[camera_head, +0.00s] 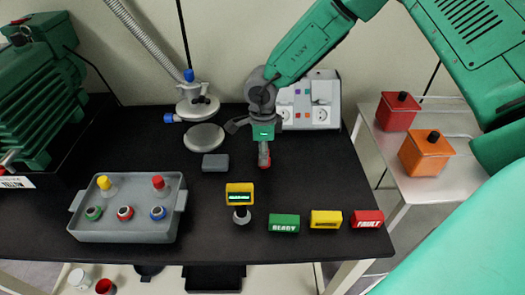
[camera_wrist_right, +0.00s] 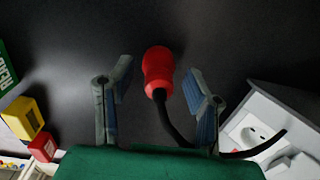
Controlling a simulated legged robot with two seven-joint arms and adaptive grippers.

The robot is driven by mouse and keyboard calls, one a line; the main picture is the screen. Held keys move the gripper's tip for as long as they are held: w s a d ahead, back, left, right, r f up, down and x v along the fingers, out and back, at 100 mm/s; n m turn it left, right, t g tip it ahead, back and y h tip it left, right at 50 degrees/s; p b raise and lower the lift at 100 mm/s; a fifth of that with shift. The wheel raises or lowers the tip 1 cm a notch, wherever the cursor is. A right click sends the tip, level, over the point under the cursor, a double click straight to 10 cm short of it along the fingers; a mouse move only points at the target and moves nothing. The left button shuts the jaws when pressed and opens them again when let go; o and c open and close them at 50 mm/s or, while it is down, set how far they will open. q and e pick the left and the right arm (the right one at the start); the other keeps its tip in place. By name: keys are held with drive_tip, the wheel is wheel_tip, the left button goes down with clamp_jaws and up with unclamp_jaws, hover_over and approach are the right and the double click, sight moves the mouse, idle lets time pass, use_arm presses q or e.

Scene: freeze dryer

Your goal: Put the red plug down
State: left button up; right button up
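The red plug (camera_head: 264,158) shows on or just above the dark bench top, right of centre; I cannot tell whether it touches the bench. In the right wrist view the red plug (camera_wrist_right: 158,72) sits between and slightly beyond my fingertips, its black cable (camera_wrist_right: 170,128) running back toward the gripper. My right gripper (camera_head: 264,143) points down over it. In the wrist view the right gripper (camera_wrist_right: 160,85) has both fingers spread, with a visible gap on each side of the plug. My left gripper is not in view.
A white socket box (camera_head: 325,100) stands behind the right gripper. A grey tray (camera_head: 125,232) with several coloured-topped items is at front left. A yellow display (camera_head: 240,188) and green (camera_head: 284,223), yellow (camera_head: 326,219) and red (camera_head: 367,219) blocks line the front edge. Bench right of the plug is clear.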

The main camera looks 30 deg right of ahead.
drive_tip(key=shift+r, duration=0.15)
wheel_tip(320, 180, up, 12)
drive_tip(key=shift+p, duration=0.45)
drive_tip(key=shift+s, duration=0.1)
